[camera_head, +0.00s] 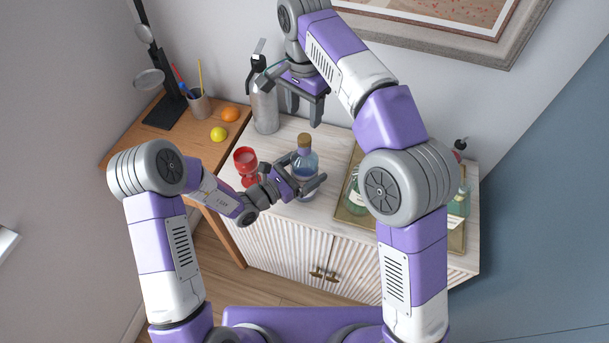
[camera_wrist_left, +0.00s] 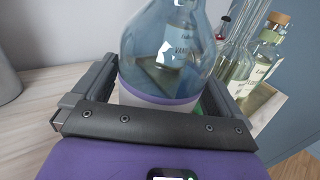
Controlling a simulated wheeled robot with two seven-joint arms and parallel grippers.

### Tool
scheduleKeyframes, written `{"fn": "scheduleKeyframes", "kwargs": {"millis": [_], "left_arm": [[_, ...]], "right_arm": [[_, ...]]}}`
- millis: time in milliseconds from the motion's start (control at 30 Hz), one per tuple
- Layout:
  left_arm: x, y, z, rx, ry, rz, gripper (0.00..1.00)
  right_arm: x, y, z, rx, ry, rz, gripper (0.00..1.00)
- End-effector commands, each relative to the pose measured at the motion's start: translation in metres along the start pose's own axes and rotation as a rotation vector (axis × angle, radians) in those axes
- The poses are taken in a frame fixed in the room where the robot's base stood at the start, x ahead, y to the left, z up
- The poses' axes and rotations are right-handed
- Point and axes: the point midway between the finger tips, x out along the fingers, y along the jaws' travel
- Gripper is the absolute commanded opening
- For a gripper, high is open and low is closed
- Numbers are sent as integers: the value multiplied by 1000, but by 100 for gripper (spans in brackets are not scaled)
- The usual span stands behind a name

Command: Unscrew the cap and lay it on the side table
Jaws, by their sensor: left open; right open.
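A blue glass bottle (camera_head: 305,172) with a brown cap (camera_head: 304,141) stands upright on the pale cabinet top. The cap sits on the bottle's neck. My left gripper (camera_head: 304,172) is open, low on the bottle, with one finger on each side. In the left wrist view the bottle (camera_wrist_left: 165,50) fills the space between the fingers; its cap is out of frame, and I cannot tell whether the fingers touch the glass. My right gripper (camera_head: 303,111) is open and empty above and behind the cap, pointing down. The wooden side table (camera_head: 190,140) stands at the left.
A red goblet (camera_head: 245,161) stands left of the bottle. A grey fire-extinguisher-shaped bottle (camera_head: 264,105) stands behind. A tray (camera_head: 345,212) with several bottles is at the right. The side table holds a lamp, pencil cup (camera_head: 199,106), orange (camera_head: 230,113) and lemon (camera_head: 219,134); its front is clear.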

Motion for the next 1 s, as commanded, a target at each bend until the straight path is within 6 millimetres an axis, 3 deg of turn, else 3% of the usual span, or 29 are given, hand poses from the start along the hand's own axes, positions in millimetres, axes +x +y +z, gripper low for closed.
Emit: {"fn": "scheduleKeyframes", "kwargs": {"millis": [200,833,1000], "left_arm": [[0,0,0,0,0,0,98],[0,0,0,0,1,0,2],[0,0,0,0,1,0,0]], "right_arm": [[0,0,0,0,0,0,55],[2,0,0,-1,-3,4,55],[7,-1,2,-7,-8,19,55]]}}
